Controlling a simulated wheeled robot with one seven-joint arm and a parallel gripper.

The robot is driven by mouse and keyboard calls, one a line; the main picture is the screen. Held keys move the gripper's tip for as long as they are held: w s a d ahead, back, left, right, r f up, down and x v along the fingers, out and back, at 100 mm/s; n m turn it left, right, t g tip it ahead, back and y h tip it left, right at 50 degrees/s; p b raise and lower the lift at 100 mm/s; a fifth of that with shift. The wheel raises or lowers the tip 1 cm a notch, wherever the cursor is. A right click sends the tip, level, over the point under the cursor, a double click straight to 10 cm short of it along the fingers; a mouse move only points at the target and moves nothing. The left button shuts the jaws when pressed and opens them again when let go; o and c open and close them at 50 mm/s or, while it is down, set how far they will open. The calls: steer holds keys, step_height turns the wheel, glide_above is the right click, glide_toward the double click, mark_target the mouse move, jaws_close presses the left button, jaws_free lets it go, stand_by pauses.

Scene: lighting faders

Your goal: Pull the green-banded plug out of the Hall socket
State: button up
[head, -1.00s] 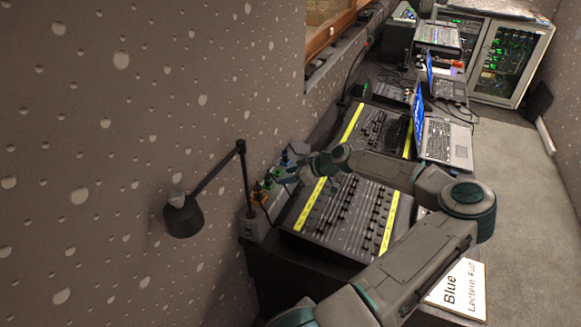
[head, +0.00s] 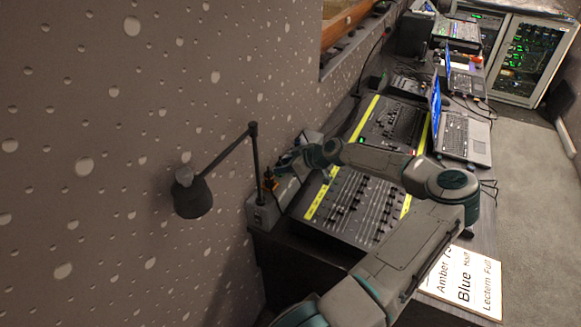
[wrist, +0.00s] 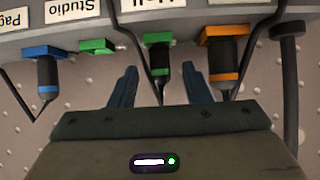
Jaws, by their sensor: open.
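In the wrist view the green-banded plug (wrist: 157,55) sits in the socket under the partly cut-off Hall label (wrist: 150,18). Its dark body and cable hang toward my gripper (wrist: 158,68). My gripper is open, with one finger on each side of the plug and visible gaps between. The fingers reach about the plug's dark body; contact is not visible. In the head view my gripper (head: 279,167) is at the socket box (head: 263,214) by the wall and hides the green-banded plug.
An orange-banded plug (wrist: 223,58) is close right of my fingers, and a blue-banded plug (wrist: 46,75) is farther left. A green socket (wrist: 97,46) under Studio holds no plug. A desk lamp (head: 193,196) stands beside the box; the fader desk (head: 352,208) lies below my arm.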

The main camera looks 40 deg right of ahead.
jaws_close()
steer(key=shift+r, duration=0.2)
stand_by(0.3)
steer(key=shift+r+p, duration=0.75)
steer(key=shift+r, duration=1.4)
